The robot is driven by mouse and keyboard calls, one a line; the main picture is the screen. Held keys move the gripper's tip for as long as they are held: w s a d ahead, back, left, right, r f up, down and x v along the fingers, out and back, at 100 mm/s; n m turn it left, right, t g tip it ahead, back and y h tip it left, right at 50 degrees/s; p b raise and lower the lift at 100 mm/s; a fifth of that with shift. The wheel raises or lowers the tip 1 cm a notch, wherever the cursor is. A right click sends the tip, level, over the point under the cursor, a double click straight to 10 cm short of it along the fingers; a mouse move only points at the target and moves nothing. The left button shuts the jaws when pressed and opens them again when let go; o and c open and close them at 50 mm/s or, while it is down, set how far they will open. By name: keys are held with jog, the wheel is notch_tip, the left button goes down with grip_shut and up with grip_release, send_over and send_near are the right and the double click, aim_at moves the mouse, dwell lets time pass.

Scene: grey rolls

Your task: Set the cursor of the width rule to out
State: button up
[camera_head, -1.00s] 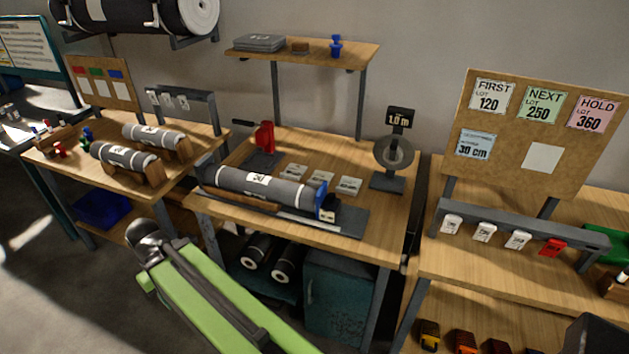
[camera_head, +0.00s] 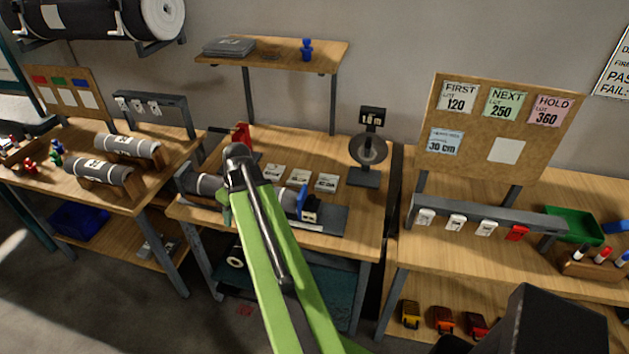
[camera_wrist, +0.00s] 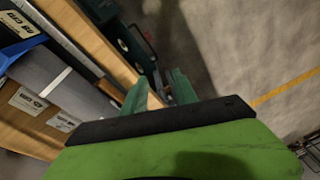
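The grey roll (camera_head: 205,186) lies on the middle table, its middle hidden behind my green arm. A blue upright piece (camera_head: 302,202) stands at its right end, with a small black and pale block (camera_head: 311,211) beside it. I cannot tell for certain which part is the width rule's cursor; the rule is largely hidden by my arm. In the wrist view, the green fingers of my gripper (camera_wrist: 157,92) are apart with nothing between them, near the table edge. A blue part (camera_wrist: 16,52) shows at that view's left edge, apart from the fingers.
The middle table (camera_head: 345,222) also holds white cards (camera_head: 298,178), a round gauge stand (camera_head: 368,150) and a red tool (camera_head: 242,135). A shelf (camera_head: 300,52) is above. The right table has a tag rail (camera_head: 485,222). The left table holds two rolls (camera_head: 128,147).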

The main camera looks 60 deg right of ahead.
jog(key=s+d+r+p, duration=0.1)
jog(key=s+d+r, duration=0.15)
jog(key=d, duration=0.25)
jog(key=s+d+r+t+p, duration=0.1)
jog(key=s+d+r+p, duration=0.15)
jog(key=d, duration=0.25)
jog(key=s+d+r, duration=0.2)
jog(key=s+d, duration=0.2)
jog(key=d, duration=0.1)
jog(key=t+h+p, duration=0.1)
jog(key=h+p, duration=0.1)
jog(key=p, duration=0.1)
send_near(312, 196)
jog(key=shift+m, duration=0.3)
jog(key=b+x, duration=0.8)
jog(key=b, duration=0.8)
jog(key=shift+s+f, duration=0.1)
jog(key=shift+w+f, duration=0.2)
jog(key=shift+r, duration=0.1)
grip_shut()
